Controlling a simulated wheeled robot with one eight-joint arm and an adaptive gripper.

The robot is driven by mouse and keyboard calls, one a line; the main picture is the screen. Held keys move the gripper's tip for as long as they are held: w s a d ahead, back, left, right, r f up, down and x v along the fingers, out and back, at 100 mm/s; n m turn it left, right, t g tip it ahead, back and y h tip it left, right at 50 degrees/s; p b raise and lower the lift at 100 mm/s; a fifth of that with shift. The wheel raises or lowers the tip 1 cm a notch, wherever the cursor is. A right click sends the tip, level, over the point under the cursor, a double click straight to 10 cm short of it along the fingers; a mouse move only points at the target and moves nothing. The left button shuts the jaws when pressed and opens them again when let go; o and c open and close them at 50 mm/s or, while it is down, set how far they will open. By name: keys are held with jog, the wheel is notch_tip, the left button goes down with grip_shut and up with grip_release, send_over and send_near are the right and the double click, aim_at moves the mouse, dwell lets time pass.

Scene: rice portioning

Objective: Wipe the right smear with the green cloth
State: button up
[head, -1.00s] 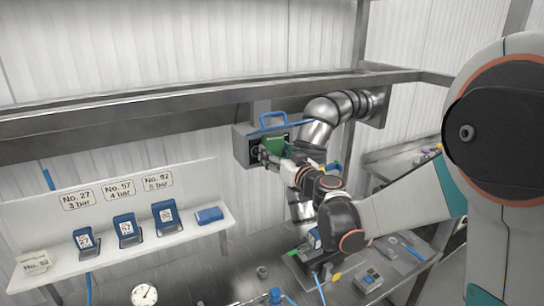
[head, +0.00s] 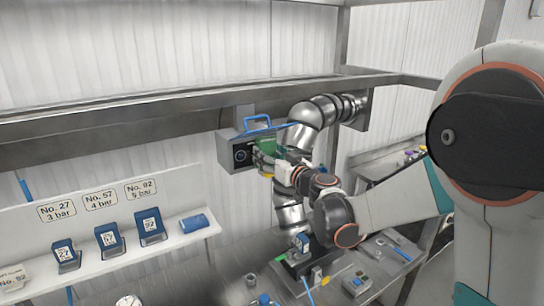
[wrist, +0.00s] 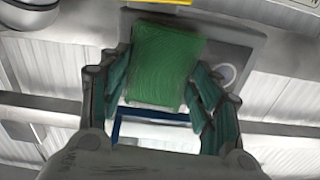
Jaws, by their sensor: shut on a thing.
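The green cloth (wrist: 165,65) is a ribbed rectangle between the fingers of my gripper (wrist: 157,90) in the wrist view. My gripper is shut on it. In the head view, my gripper (head: 266,160) holds the green cloth (head: 265,144) at the right part of the front of a grey box (head: 234,166). The box has a dark round window (head: 241,155) and a blue handle. I cannot tell whether the cloth touches the box face. No smear can be made out; the cloth and gripper cover part of the face.
A shiny metal pipe (head: 318,112) bends down close behind my gripper. A steel beam (head: 120,103) runs above. A white shelf (head: 120,256) at left holds several blue holders. A lower bench with small items (head: 356,284) lies below my arm.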

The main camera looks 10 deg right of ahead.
aim_at(242, 155)
jog(key=shift+s+a+b, duration=0.15)
jog(key=shift+s+a, duration=0.3)
jog(key=shift+a, duration=0.7)
jog(key=shift+s+a+b, duration=0.2)
jog(key=shift+s+a, duration=0.3)
jog(key=shift+a, duration=0.65)
jog(key=shift+s+a+b, duration=0.15)
jog(key=shift+s+a, duration=0.3)
jog(key=shift+a, duration=0.7)
jog(key=shift+v, duration=2.9)
jog(key=v, duration=0.3)
jog(key=shift+w, duration=0.1)
jog(key=shift+b+x, duration=0.8)
jog(key=shift+x, duration=2.5)
